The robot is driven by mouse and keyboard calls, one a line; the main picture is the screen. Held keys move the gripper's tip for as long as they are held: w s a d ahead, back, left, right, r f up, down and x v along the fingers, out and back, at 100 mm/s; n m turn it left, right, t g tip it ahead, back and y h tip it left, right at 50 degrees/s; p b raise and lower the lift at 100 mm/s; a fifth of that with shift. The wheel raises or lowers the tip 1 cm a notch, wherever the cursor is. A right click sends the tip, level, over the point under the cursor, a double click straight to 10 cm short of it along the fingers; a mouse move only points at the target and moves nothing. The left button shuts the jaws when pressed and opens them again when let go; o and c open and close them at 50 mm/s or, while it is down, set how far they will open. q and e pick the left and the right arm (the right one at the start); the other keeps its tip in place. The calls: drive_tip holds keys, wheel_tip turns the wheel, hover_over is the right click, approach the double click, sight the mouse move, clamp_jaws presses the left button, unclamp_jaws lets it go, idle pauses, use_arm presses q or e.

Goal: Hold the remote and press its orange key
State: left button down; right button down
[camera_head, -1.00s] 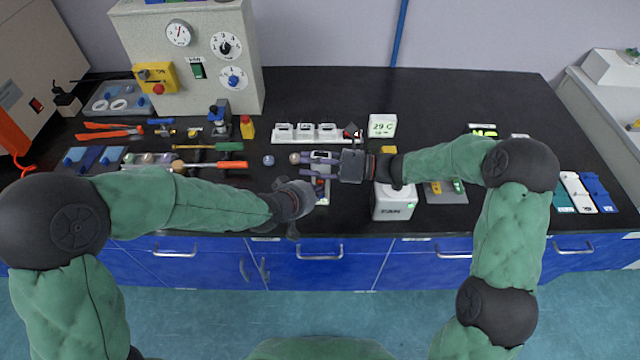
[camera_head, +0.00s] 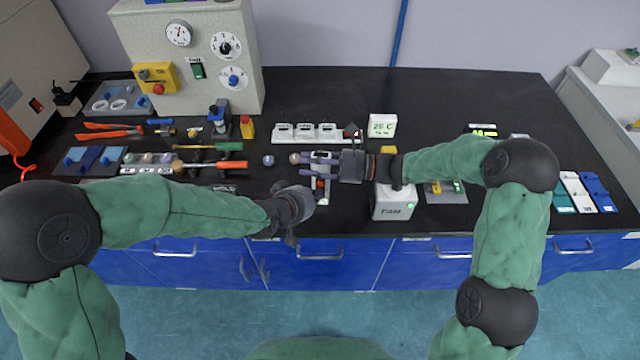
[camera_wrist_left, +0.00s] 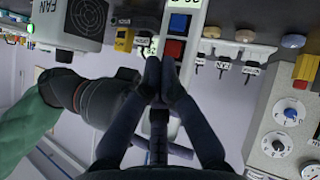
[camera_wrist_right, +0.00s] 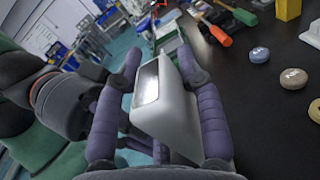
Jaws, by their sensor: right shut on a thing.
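The remote (camera_head: 321,194) is a pale handset above the bench's front edge, with dark, blue and red-orange keys. My right gripper (camera_head: 322,160) is shut on it from the right, and the right wrist view shows its pale casing (camera_wrist_right: 172,118) between the two fingers. In the left wrist view the remote (camera_wrist_left: 184,4) shows a blue key (camera_wrist_left: 179,23) and a red-orange key (camera_wrist_left: 174,48). My left gripper (camera_wrist_left: 161,70) is shut and empty, its tips together just by the red-orange key in that view. I cannot tell whether they touch. The tips partly cover the remote's lower part.
A white fan box (camera_head: 394,205) stands to the right of the remote. Screwdrivers (camera_head: 220,164) and pliers lie left. The bench between display and right rear edge is mostly clear.

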use_arm(q)
drive_tip(key=shift+s, duration=0.1)
drive_tip(key=shift+s+a, duration=0.15)
drive_tip(key=shift+s, duration=1.05)
drive_tip(key=shift+s+a, duration=0.1)
drive_tip(key=shift+s, duration=1.1)
use_arm(e)
drive_tip(key=c, duration=0.7)
unclamp_jaws()
